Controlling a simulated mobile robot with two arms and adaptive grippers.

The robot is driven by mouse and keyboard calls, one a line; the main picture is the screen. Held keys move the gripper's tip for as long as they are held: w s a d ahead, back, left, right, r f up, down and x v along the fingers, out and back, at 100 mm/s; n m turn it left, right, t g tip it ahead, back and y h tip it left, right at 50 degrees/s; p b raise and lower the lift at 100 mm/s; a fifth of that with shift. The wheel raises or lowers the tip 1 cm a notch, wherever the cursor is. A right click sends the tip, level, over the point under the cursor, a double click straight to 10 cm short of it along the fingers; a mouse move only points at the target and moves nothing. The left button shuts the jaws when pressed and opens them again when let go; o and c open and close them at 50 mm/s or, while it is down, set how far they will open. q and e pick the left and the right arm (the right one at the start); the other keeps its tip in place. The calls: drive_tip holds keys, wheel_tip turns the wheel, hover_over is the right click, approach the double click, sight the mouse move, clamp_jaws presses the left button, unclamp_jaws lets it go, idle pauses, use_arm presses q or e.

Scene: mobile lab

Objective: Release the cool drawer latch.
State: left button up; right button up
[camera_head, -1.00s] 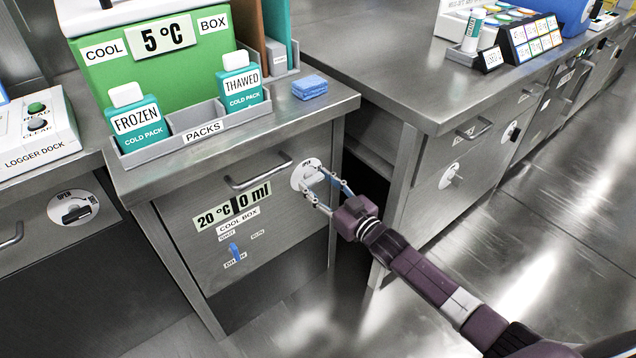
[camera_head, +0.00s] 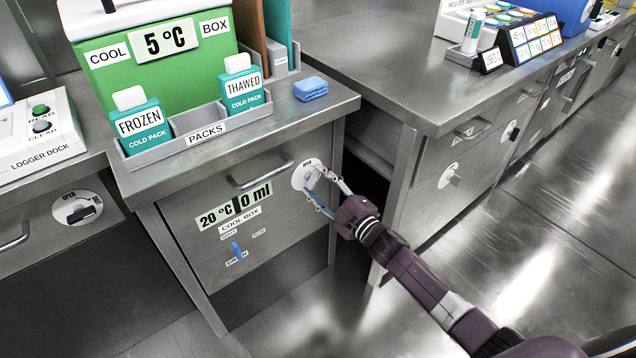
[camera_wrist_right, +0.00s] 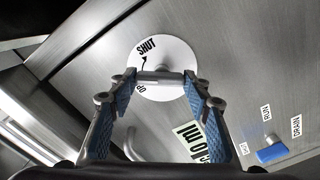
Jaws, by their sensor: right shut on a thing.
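The cool drawer (camera_head: 295,225) is the steel drawer front under the green cool box, and it looks closed. Its latch has a round white dial (camera_head: 299,177), which also shows in the right wrist view (camera_wrist_right: 180,52) with the word SHUT and a small arrow. My right gripper (camera_head: 320,184) is at the dial. In the right wrist view my gripper (camera_wrist_right: 158,82) has its blue-padded fingers on both sides of the grey latch bar (camera_wrist_right: 160,76), shut on it. The fingers partly hide the dial and its lower lettering. My left gripper is in neither current view.
The drawer's bar handle (camera_head: 262,173) is left of the dial. A blue lever (camera_head: 237,250) sits low on the drawer front. A steel bench (camera_head: 440,95) stands at the right, with a dark gap between. Open floor (camera_head: 520,270) lies at the lower right.

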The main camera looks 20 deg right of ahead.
drive_tip(key=n, duration=0.3)
drive_tip(key=shift+a+n, duration=0.1)
drive_tip(key=shift+n, duration=0.3)
drive_tip(key=shift+n+b, duration=0.6)
drive_tip(key=shift+n, duration=0.9)
drive_tip(key=o, duration=1.2)
drive_tip(key=shift+c, duration=0.2)
drive_tip(key=shift+s, duration=0.1)
drive_tip(key=v, duration=1.2)
